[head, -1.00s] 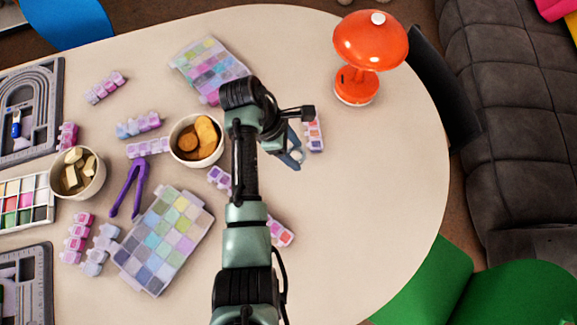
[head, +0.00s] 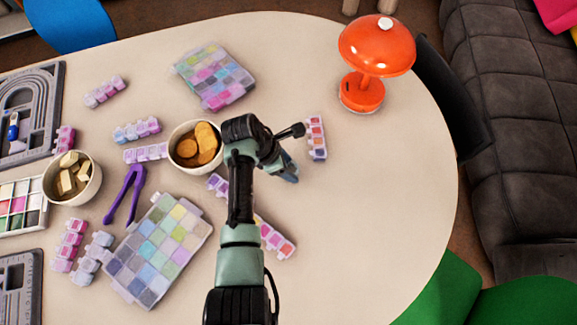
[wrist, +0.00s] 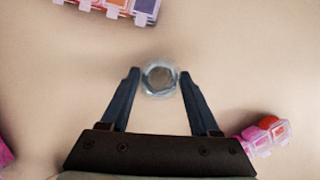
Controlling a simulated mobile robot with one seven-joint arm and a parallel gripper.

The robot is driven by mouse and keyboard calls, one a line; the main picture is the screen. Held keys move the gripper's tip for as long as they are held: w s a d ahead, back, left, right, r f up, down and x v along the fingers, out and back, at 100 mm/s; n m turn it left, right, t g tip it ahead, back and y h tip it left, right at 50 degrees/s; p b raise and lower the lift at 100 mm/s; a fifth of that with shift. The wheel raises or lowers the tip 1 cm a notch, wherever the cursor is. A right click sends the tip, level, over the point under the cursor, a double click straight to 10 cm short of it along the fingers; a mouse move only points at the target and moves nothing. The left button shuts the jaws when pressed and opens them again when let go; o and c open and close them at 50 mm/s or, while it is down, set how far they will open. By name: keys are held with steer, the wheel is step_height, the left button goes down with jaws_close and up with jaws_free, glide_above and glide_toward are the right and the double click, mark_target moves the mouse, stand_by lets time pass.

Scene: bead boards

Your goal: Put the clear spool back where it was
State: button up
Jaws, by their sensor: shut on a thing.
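The clear spool (wrist: 159,79) shows in the wrist view as a small round transparent ring, seen end-on between my fingertips. My gripper (wrist: 160,76) is shut on it, with a dark blue finger on each side. In the head view my gripper (head: 289,174) is over the right part of the table, just below and left of an upright strip of bead boxes. My arm and fingers hide the spool there. I cannot tell whether the spool touches the table.
A bead strip (head: 316,137) also shows at the wrist view's top (wrist: 118,8). Another strip (head: 274,238) lies below my gripper. A bowl of round brown pieces (head: 196,146) stands left, an orange lamp (head: 362,92) at the upper right. The table's right side (head: 385,200) is clear.

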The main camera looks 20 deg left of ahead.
steer(key=shift+f, duration=0.3)
steer(key=shift+f, duration=0.15)
steer(key=o, duration=1.4)
steer(key=shift+o, duration=0.2)
